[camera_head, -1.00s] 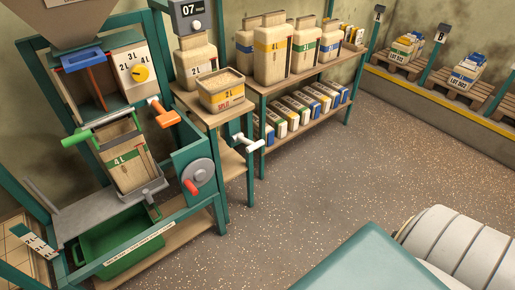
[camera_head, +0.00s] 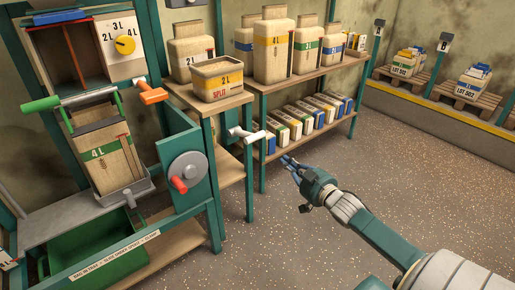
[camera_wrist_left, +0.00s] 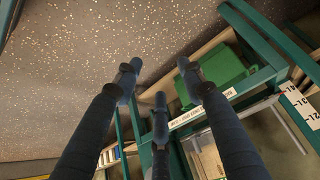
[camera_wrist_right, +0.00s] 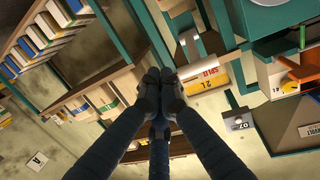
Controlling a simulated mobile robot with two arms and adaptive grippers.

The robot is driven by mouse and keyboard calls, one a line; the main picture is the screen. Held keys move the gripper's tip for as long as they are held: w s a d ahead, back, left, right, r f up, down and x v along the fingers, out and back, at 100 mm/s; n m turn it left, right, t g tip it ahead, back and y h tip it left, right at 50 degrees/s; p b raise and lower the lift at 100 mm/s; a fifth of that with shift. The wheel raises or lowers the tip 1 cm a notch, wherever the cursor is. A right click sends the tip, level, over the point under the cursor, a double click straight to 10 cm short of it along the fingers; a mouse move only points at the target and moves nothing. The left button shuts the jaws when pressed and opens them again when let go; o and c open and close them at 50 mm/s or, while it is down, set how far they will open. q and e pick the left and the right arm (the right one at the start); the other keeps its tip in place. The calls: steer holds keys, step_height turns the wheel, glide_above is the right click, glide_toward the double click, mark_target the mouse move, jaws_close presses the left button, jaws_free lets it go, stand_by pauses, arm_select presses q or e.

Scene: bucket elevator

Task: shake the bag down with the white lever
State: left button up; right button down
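The tan 4 L bag (camera_head: 110,160) is upright on the grey foot support (camera_head: 125,192) of the filling frame, below the green handle bar. The white lever (camera_head: 246,134) juts right from beside the small table. It also shows in the right wrist view (camera_wrist_right: 187,38). My right gripper (camera_head: 288,163) is right of and below the white lever in the head view, apart from it. Its fingertips (camera_wrist_right: 160,78) are close together with nothing seen between them. My left gripper (camera_wrist_left: 160,82) has spread fingers and is empty; it is outside the head view.
The orange handle (camera_head: 152,92) and the red-knobbed crank wheel (camera_head: 188,171) stick out near the bag. A split 2 L box (camera_head: 217,82) stands on the small table. The shelf (camera_head: 310,77) holds several bags. The floor (camera_head: 420,165) at right is clear.

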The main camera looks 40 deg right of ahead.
mark_target(258, 133)
arm_select(q)
steer(key=shift+t, duration=0.5)
steer(key=r+b, duration=0.1)
steer(key=r, duration=0.1)
steer(key=r+b, duration=0.2)
steer(key=r, duration=0.1)
steer(key=shift+s+r, duration=0.2)
steer(key=shift+r, duration=0.05)
arm_select(e)
steer(key=w+a+r+n+t+y, duration=0.1)
steer(key=a+r, duration=0.3)
steer(key=r, duration=0.6)
steer(key=shift+w+a+r+n+t+y, duration=0.2)
steer(key=shift+r+n+t+y, duration=0.15)
steer(key=shift+t+y, duration=0.5)
